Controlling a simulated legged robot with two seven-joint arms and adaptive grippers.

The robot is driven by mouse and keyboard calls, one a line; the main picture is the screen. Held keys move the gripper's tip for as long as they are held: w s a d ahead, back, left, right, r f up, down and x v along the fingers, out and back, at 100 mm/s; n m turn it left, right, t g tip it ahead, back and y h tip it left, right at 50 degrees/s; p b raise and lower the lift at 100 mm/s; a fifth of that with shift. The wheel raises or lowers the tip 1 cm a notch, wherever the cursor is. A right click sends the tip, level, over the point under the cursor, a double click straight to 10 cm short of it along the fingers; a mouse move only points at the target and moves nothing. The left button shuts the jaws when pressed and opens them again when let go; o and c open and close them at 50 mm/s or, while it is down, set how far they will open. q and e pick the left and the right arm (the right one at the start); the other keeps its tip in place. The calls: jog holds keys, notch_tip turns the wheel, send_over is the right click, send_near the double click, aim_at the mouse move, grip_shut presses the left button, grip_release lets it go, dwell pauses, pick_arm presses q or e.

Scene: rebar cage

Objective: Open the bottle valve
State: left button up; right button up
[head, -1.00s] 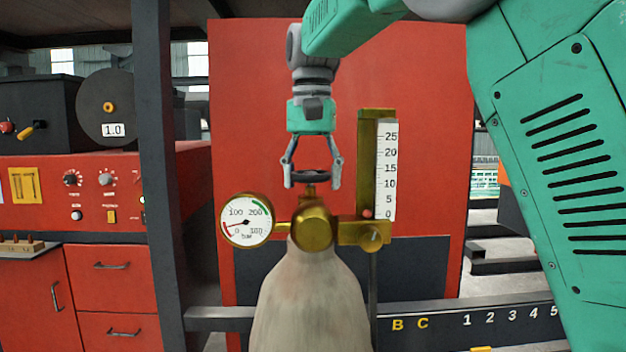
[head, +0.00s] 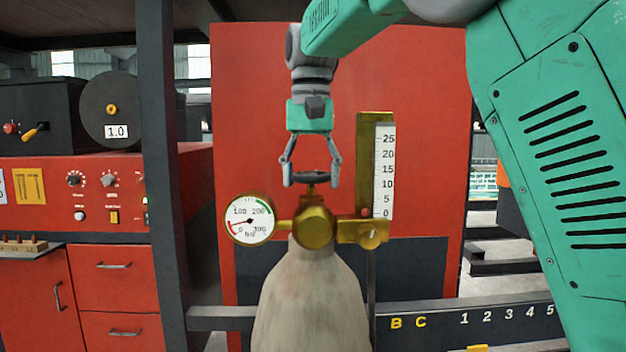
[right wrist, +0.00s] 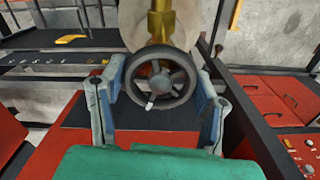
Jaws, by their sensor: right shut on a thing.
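The gas bottle (head: 311,300) stands upright in the middle of the head view, pale and worn, with a brass valve body (head: 313,228) on top. A dark handwheel (head: 311,177) sits on the stem above the brass. My right gripper (head: 312,182) reaches down from above and is shut on the handwheel, one finger on each side of the rim. In the right wrist view the spoked handwheel (right wrist: 160,84) shows between the two blue-grey finger pads, with a small white mark on its lower rim. My left gripper is not in view.
A round pressure gauge (head: 249,219) sits left of the valve, its needle near the low end. A flow tube with a scale (head: 384,170) stands to the right, its red ball near 0. A dark post (head: 160,180) and red cabinet (head: 110,270) are at left.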

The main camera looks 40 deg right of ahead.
jog(key=n, duration=0.6)
jog(key=shift+r, duration=0.2)
jog(key=n, duration=0.6)
jog(key=shift+n, duration=0.4)
jog(key=n, duration=0.6)
jog(key=shift+r, duration=0.1)
jog(key=n, duration=0.6)
jog(key=shift+n, duration=0.3)
jog(key=n, duration=1.2)
jog(key=shift+n, duration=0.4)
jog(key=n, duration=1.1)
jog(key=shift+f+n, duration=0.2)
jog(key=shift+n, duration=0.5)
